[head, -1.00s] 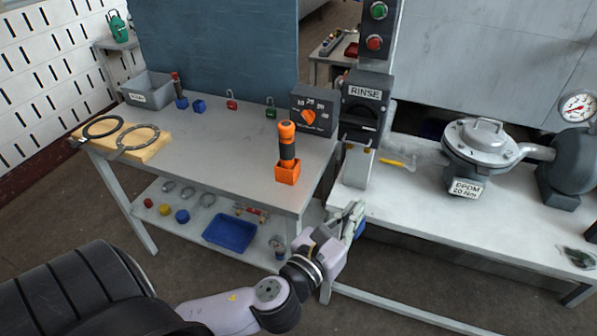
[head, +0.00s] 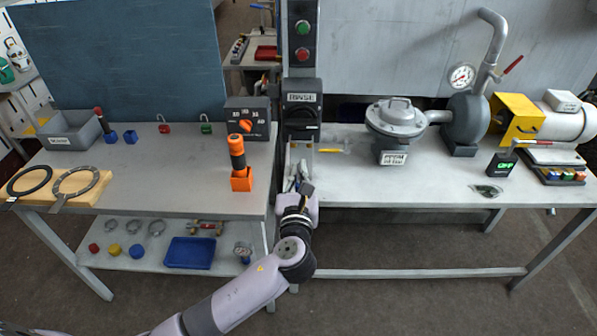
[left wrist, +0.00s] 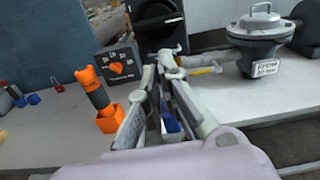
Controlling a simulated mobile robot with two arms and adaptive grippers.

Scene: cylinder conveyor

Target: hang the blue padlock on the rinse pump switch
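The rinse switch (head: 302,112) is a dark box with a RINSE label and a black knob, on the post between the two tables. It also shows at the top of the left wrist view (left wrist: 158,22). My left gripper (head: 299,182) is just below and in front of it, at the front edge of the right table. In the left wrist view, the blue padlock (left wrist: 170,123) sits between my left gripper's fingers (left wrist: 165,92), which look closed on it. Its shackle is mostly hidden by the fingers. My right gripper is not in view.
An orange torch (head: 237,152) stands in an orange holder left of my gripper, beside a dial box (head: 247,117). A red padlock (head: 164,127) and a green padlock (head: 206,127) are farther left. A yellow-handled tool (head: 333,150) and a pump (head: 397,118) are right.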

